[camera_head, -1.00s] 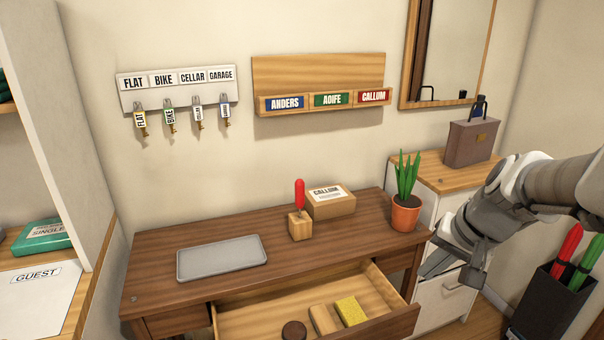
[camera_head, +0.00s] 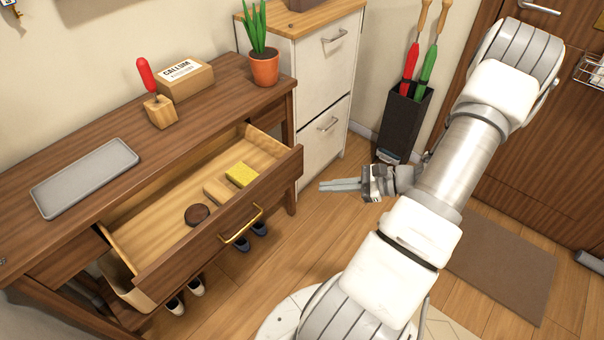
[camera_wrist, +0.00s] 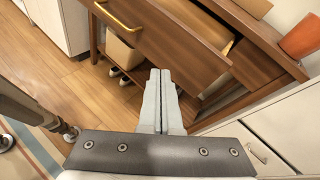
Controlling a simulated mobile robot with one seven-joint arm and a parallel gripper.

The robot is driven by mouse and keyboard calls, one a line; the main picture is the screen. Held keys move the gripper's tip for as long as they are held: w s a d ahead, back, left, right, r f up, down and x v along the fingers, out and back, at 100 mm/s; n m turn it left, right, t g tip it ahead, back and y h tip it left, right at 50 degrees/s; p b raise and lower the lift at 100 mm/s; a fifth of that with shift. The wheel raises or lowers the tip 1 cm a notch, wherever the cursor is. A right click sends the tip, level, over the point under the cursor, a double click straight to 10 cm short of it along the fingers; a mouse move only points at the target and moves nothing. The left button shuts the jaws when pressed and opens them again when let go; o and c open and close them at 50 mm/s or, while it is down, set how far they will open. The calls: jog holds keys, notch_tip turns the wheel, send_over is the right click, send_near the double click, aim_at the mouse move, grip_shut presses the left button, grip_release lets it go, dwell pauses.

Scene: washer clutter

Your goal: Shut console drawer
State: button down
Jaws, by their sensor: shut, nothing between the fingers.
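The console (camera_head: 195,120) is a dark wooden table with its wide drawer (camera_head: 205,235) pulled well out. The drawer front carries a brass handle (camera_head: 241,226). Inside lie a dark round item (camera_head: 198,215), a light wooden block (camera_head: 217,192) and a yellow sponge-like block (camera_head: 242,174). My gripper (camera_head: 322,186) is shut and empty, to the right of the drawer front and apart from it in the head view. In the wrist view, the shut fingers (camera_wrist: 160,75) point towards the drawer front (camera_wrist: 175,45), with the handle (camera_wrist: 118,17) at upper left. Whether they touch it is unclear.
A white cabinet (camera_head: 318,100) stands right of the console. A black umbrella stand (camera_head: 404,122) is behind my arm, and a brown mat (camera_head: 500,262) lies at right. Shoes (camera_head: 186,297) sit under the drawer. Floor before the drawer (camera_head: 265,285) is clear.

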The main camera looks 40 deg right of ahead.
jog(key=s+d+f+m+t+h+b, duration=0.15)
jog(key=d+f+m+t+h, duration=0.25)
jog(key=f+m+t, duration=0.4)
jog(key=m+b, duration=0.1)
jog(key=b, duration=0.1)
send_near(298, 167)
jog(key=shift+g+h, duration=0.3)
jog(key=shift+h, duration=0.1)
jog(key=x, duration=0.6)
jog(key=shift+a+r, duration=0.1)
jog(key=shift+r, duration=0.15)
jog(key=shift+w+r, duration=0.1)
jog(key=shift+w, duration=0.3)
jog(key=shift+a, duration=0.1)
jog(key=shift+w+a, duration=0.1)
jog(key=shift+w, duration=0.2)
jog(key=x, duration=2.1)
jog(key=shift+w+a+p, duration=0.15)
jog(key=shift+w+p, duration=0.1)
jog(key=shift+p, duration=0.1)
jog(key=shift+w+r, duration=0.15)
